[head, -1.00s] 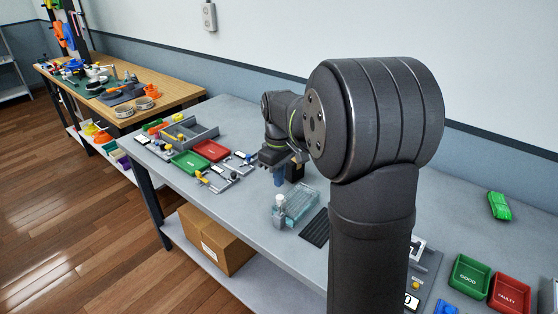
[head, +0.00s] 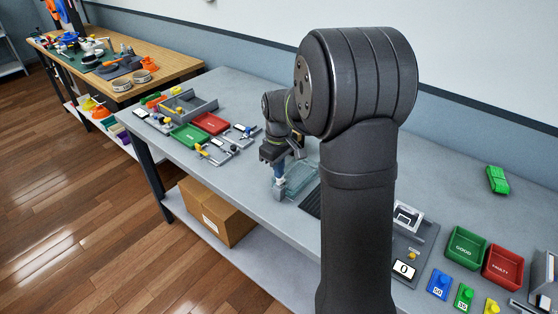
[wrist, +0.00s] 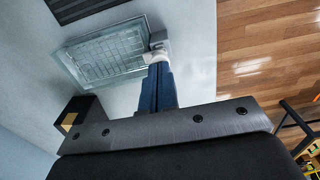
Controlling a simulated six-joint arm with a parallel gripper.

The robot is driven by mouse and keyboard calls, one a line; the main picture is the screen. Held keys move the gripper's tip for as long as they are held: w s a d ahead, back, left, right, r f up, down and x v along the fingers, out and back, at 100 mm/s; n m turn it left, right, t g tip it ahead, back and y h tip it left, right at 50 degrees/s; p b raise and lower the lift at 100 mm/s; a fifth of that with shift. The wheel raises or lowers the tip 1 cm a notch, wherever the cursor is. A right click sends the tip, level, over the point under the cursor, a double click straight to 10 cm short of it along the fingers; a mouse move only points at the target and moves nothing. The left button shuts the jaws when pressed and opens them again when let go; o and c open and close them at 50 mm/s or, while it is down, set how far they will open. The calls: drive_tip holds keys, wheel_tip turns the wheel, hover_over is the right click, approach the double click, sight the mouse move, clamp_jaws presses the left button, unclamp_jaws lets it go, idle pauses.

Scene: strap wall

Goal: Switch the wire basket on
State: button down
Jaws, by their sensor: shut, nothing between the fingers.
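The wire basket (head: 302,176) is a clear bluish tray on the grey bench, just right of my gripper in the head view. In the wrist view its wire grid (wrist: 108,55) shows inside the clear walls. A grey block with a white knob (wrist: 152,56) sits at the basket's end. My gripper (wrist: 156,66) points down with its blue fingers shut and empty. Its tips are at or just above the white knob; I cannot tell whether they touch. In the head view my gripper (head: 279,184) covers most of the knob.
Green (head: 190,136) and red (head: 210,123) trays stand to the left. A black block (wrist: 77,117) is near the basket. The bench's front edge is close to the knob.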

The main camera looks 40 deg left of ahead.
drive_tip(key=shift+f, duration=0.55)
drive_tip(key=shift+s, duration=0.1)
wheel_tip(320, 180, up, 14)
drive_tip(key=shift+r, duration=0.25)
wheel_tip(320, 180, down, 14)
drive_tip(key=shift+r, duration=0.1)
idle(0.6)
drive_tip(key=c, duration=2.2)
unclamp_jaws()
